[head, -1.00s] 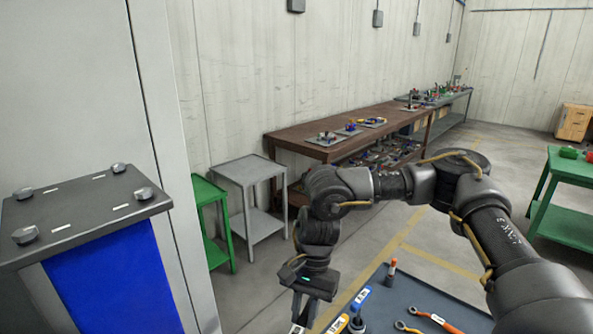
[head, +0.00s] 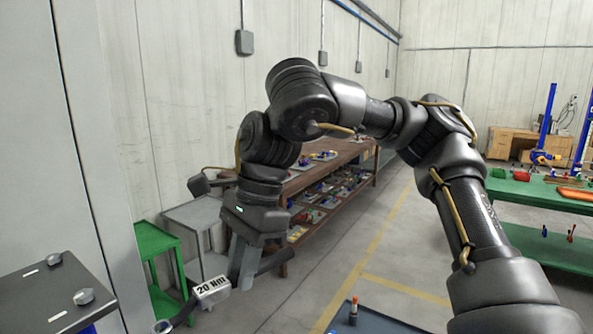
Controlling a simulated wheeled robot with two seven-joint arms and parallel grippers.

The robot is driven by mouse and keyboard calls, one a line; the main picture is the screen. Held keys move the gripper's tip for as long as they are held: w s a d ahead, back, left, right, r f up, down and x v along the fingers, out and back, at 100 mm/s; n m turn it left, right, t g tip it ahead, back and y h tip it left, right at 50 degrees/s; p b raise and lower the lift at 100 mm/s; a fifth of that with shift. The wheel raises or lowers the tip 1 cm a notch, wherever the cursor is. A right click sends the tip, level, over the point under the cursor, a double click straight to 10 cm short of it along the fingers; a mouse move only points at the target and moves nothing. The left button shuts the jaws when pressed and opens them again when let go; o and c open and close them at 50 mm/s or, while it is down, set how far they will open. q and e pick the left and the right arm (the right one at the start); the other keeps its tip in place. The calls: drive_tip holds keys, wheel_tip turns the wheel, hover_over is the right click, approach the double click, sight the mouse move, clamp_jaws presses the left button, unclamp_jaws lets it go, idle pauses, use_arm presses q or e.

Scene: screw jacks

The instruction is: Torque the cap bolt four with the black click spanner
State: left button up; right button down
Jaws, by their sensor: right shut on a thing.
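My right gripper (head: 243,280) is shut on a black spanner (head: 212,291) with a white "20 Nm" label. The spanner is held tilted in the air, its round head at the lower left and its dark handle running up to the right past the fingers. The black cap plate (head: 30,290) is at the lower left, with two hex bolts in view, a far one (head: 54,259) and a nearer one (head: 83,297). The spanner head is to the right of the plate, apart from the bolts. No bolt number is readable. My left gripper is out of view.
A tall grey panel (head: 85,150) rises behind the plate. A green stand (head: 153,243) and a grey stand (head: 196,216) are by the wall. A dark tool tray (head: 375,325) with an orange-topped item is at the bottom. Open floor lies beyond.

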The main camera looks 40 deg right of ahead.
drive_tip(key=s+r+m+t+p, duration=0.1)
drive_tip(key=s+r+m, duration=0.2)
drive_tip(key=s+r, duration=0.45)
drive_tip(key=s+r+m+t+p, duration=0.15)
drive_tip(key=s+r+m, duration=0.3)
drive_tip(key=r, duration=0.65)
drive_tip(key=w+a+f+b, duration=0.3)
drive_tip(key=w+a+b, duration=0.35)
drive_tip(key=a, duration=0.35)
drive_tip(key=w+d+n+g+p, duration=0.1)
drive_tip(key=w+n+g+p, duration=0.2)
drive_tip(key=w+n+p, duration=0.6)
drive_tip(key=shift+w+d+n+p, duration=0.3)
drive_tip(key=shift+n+p, duration=0.55)
drive_tip(key=shift+p, duration=1.8)
drive_tip(key=shift+a+g, duration=0.1)
drive_tip(key=shift+g, duration=0.15)
